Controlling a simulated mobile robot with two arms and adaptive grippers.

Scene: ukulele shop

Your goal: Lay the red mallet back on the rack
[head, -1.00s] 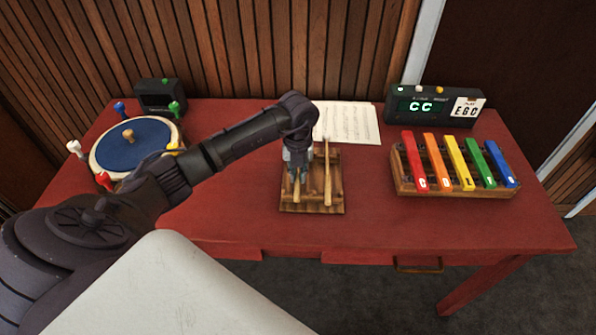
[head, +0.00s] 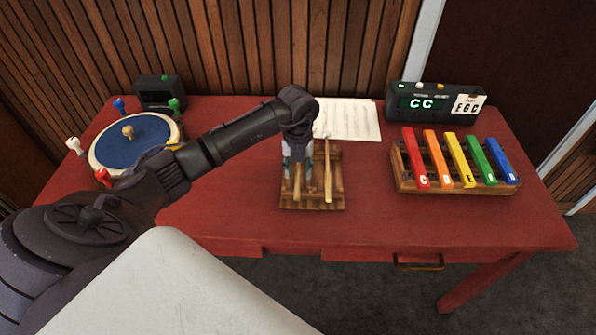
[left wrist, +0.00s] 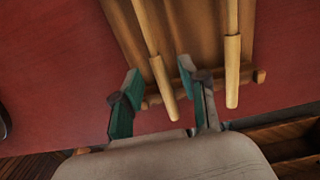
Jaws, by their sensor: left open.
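The wooden rack (head: 313,207) stands on the red table, and it also fills the upper middle of the left wrist view (left wrist: 190,35). Two mallets with light wooden handles lie on it side by side, the left mallet (head: 297,187) and the right mallet (head: 328,185). No red head shows on either, so I cannot tell which is the red mallet. My left gripper (head: 298,163) is open over the left mallet. In the left wrist view, that mallet's handle (left wrist: 163,88) shows between the spread fingers, with gaps on both sides. The right mallet (left wrist: 232,75) lies outside them.
A xylophone of coloured bars (head: 455,187) stands right of the rack. A black display box (head: 437,103) and sheet music (head: 350,120) are behind. A round blue drum-like board (head: 135,150) with coloured pegs is at left. Bare table lies between rack and xylophone.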

